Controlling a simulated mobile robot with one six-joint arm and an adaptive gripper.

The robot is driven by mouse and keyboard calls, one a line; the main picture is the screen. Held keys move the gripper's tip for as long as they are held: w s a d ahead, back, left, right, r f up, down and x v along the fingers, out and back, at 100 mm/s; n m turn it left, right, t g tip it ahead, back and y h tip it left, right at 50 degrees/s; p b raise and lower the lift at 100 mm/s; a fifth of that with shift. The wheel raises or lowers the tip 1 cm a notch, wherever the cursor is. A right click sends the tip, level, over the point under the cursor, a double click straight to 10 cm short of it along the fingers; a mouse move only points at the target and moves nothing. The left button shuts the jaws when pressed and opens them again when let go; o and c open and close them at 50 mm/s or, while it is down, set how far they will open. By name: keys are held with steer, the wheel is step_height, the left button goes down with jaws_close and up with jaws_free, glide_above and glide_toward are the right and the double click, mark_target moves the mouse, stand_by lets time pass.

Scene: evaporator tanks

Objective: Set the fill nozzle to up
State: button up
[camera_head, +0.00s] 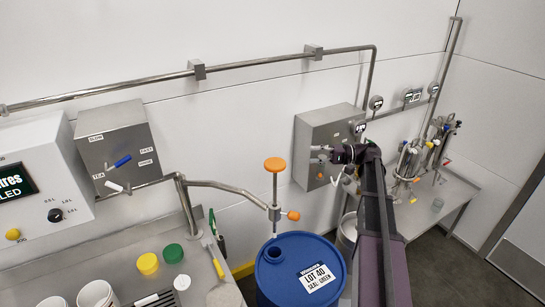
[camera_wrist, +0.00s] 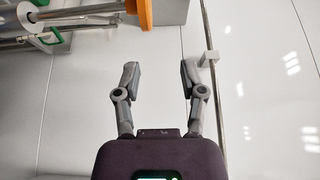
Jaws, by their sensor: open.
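The fill nozzle (camera_head: 275,212) is a metal fitting on a vertical rod at the end of a bent pipe, above the blue drum (camera_head: 272,275). An orange knob (camera_head: 275,165) tops the rod, and a small orange handle (camera_head: 293,215) sticks out at the side. My gripper (camera_head: 338,155) is up and to the right of the nozzle, in front of the grey wall box. In the wrist view my gripper (camera_wrist: 159,70) is open and empty. An orange part (camera_wrist: 140,12), seemingly the knob, lies beyond the fingertips at the top edge, not touching them.
A steel pipe (camera_head: 240,65) runs along the wall. The grey box (camera_head: 310,140) is behind my gripper. Left is a counter with green (camera_head: 173,253) and yellow (camera_head: 148,263) lids and white tubs. A second table with a tank (camera_head: 408,165) stands right.

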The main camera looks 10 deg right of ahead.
mark_target(274, 158)
steer(key=a, duration=0.4)
steer(key=w+a, duration=0.1)
steer(key=a, duration=0.3)
steer(key=w+a, duration=0.1)
steer(key=a, duration=0.4)
steer(key=shift+f, duration=0.1)
steer(key=shift+a, duration=0.3)
steer(key=shift+w+a, duration=0.1)
jaws_close()
steer(key=shift+r, duration=0.2)
